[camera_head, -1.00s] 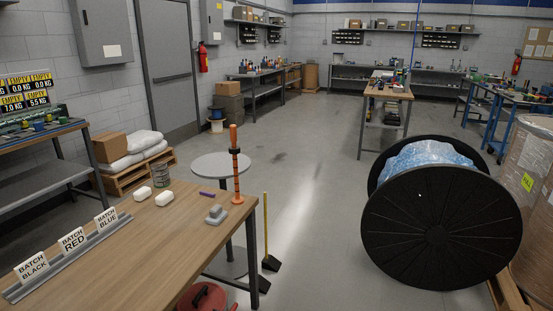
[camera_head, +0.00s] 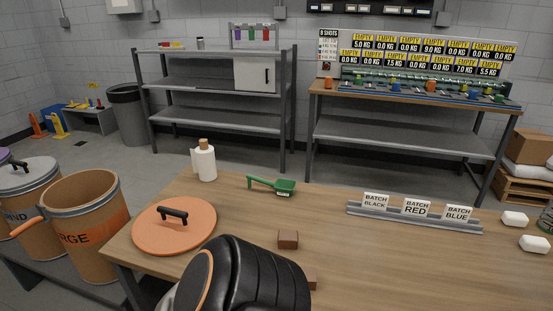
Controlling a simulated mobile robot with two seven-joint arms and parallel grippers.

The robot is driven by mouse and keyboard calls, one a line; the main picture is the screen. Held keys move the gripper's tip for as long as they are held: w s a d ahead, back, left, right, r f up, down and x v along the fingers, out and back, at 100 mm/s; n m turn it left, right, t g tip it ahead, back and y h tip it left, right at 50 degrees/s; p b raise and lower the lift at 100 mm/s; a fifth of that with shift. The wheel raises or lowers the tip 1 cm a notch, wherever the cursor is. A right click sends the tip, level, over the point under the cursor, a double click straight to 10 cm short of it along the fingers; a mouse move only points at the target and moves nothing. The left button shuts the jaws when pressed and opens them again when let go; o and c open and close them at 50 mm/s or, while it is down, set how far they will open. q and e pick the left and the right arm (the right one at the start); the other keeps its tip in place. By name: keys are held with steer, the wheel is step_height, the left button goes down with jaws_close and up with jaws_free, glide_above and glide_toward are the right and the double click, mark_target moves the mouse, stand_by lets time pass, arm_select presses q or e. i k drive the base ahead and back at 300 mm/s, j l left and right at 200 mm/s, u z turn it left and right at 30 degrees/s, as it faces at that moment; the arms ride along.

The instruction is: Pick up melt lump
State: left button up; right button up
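No thing in view can be clearly told as the melt lump. A small brown block (camera_head: 288,239) lies on the wooden table (camera_head: 350,250). A second brown piece (camera_head: 310,279) lies nearer, partly hidden behind a black arm part of mine at the bottom of the view. An open drum (camera_head: 85,222) with an orange band reading "RGE" stands left of the table; its inside bottom is hidden. Its likely lid, an orange disc with a black handle (camera_head: 174,224), lies on the table's left end. Neither gripper is in view.
A white bottle (camera_head: 204,164), a green scoop (camera_head: 285,187) and a rail of batch signs (camera_head: 415,213) stand or lie along the table's back. Two white blocks (camera_head: 515,218) are at its right. A lidded drum (camera_head: 28,190) is far left. Shelves (camera_head: 215,90) line the wall.

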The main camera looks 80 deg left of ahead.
mark_target(286, 240)
steer(key=u, duration=1.55)
